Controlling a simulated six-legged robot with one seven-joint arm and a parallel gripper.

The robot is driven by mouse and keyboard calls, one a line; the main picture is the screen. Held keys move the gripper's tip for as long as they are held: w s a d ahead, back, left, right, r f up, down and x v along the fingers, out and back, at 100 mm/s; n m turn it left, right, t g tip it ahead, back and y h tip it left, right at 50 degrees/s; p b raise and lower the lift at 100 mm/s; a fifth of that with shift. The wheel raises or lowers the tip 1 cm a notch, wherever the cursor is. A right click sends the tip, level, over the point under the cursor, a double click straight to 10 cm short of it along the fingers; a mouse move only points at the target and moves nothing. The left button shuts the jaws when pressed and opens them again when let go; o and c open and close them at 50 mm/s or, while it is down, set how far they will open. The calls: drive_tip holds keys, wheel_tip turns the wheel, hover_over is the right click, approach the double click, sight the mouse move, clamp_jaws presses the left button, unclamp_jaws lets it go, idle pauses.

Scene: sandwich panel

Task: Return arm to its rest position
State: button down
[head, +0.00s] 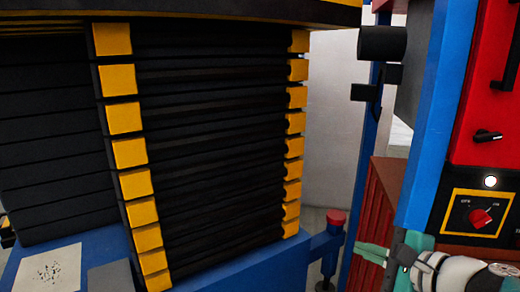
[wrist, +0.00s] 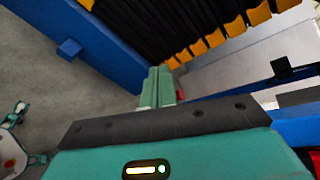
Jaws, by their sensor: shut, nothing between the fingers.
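My gripper (head: 362,250) is at the lower right of the head view, with its pale green fingers together and pointing left. It holds nothing. In the wrist view the fingers (wrist: 159,75) stick out side by side past the dark palm bar, and they are shut. My white and grey wrist lies below the control panel (head: 448,212), which has a yellow frame and a red rotary knob (head: 480,217). The fingers look clear of the knob. I cannot tell whether they touch anything else.
A large machine with black ribbed bellows (head: 215,150) and yellow blocks fills the left and middle. A blue post (head: 435,120) and a red cabinet (head: 490,100) stand at the right. A red-topped blue fitting (head: 336,218) is near the fingers. Open floor (wrist: 80,95) shows in the wrist view.

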drive_tip(key=s+a+f+n+g+h, duration=0.4)
drive_tip(key=s+a+f+n+g, duration=0.2)
drive_tip(key=n, duration=1)
wheel_tip(320, 180, down, 4)
drive_tip(key=shift+s+a+r+g+h, duration=0.15)
drive_tip(key=shift+s+a+g+h, duration=0.2)
drive_tip(key=shift+s+a, duration=0.5)
drive_tip(key=c, duration=2.1)
unclamp_jaws()
drive_tip(key=shift+s+d+n+h, duration=0.5)
drive_tip(key=shift+n+h, duration=0.25)
drive_tip(key=shift+n, duration=0.35)
drive_tip(key=o, duration=0.7)
drive_tip(key=shift+d, duration=0.1)
drive_tip(key=shift+c, duration=0.2)
drive_tip(key=n+t+h, duration=0.5)
drive_tip(key=n+t, duration=0.7)
drive_tip(key=n, duration=0.6)
approach(490, 139)
drive_tip(key=shift+g, duration=0.25)
drive_tip(key=x, duration=0.9)
drive_tip(key=shift+w+r, duration=0.2)
